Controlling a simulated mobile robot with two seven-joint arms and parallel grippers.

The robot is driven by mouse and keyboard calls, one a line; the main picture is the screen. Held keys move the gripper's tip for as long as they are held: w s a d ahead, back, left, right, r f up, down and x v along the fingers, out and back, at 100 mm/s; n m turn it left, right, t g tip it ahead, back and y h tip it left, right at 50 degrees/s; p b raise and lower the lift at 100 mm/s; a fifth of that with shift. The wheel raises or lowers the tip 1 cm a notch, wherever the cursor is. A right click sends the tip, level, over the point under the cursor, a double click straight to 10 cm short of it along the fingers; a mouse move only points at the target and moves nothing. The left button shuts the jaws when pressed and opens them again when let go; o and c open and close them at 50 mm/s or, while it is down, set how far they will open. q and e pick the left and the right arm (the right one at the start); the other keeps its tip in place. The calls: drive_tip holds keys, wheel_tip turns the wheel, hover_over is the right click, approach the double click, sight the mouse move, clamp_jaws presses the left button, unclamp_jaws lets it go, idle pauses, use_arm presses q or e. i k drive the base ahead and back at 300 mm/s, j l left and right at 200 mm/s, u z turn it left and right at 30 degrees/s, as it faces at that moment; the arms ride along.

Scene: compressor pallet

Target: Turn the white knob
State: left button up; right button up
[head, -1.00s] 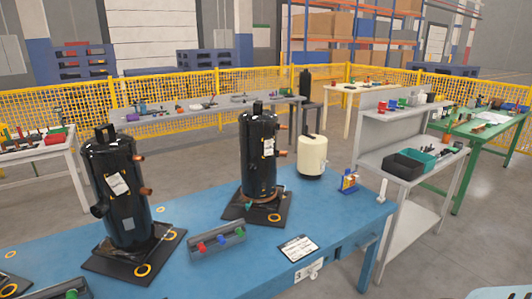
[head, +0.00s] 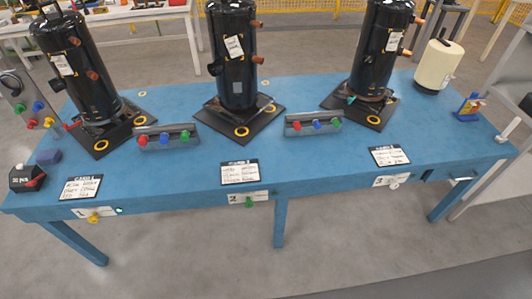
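The white knob (head: 394,185) sits on the front edge of the blue table (head: 320,166), beside a white label marked 3 (head: 382,181). It is small in the head view, and its turn angle is hard to read. A green knob (head: 249,204) is at the middle label, and a yellow knob (head: 93,217) is at the label marked 1. Neither of my grippers shows in the head view.
Three black compressors (head: 235,55) stand on dark square plates on the table. Grey holders with coloured knobs (head: 313,124) sit between them. A card (head: 389,155) lies above the white knob. A cream tank (head: 438,65) stands at the back right. Floor in front is clear.

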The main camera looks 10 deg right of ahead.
sight(393, 185)
drive_tip(key=z, duration=1.45)
drive_tip(key=i+l+u, duration=0.2)
drive_tip(key=l, duration=1.25)
drive_tip(key=l+u, duration=0.15)
drive_tip(key=l, duration=1.35)
drive_tip(key=i+l+u, duration=0.1)
drive_tip(key=i+j, duration=0.1)
drive_tip(key=i, duration=0.3)
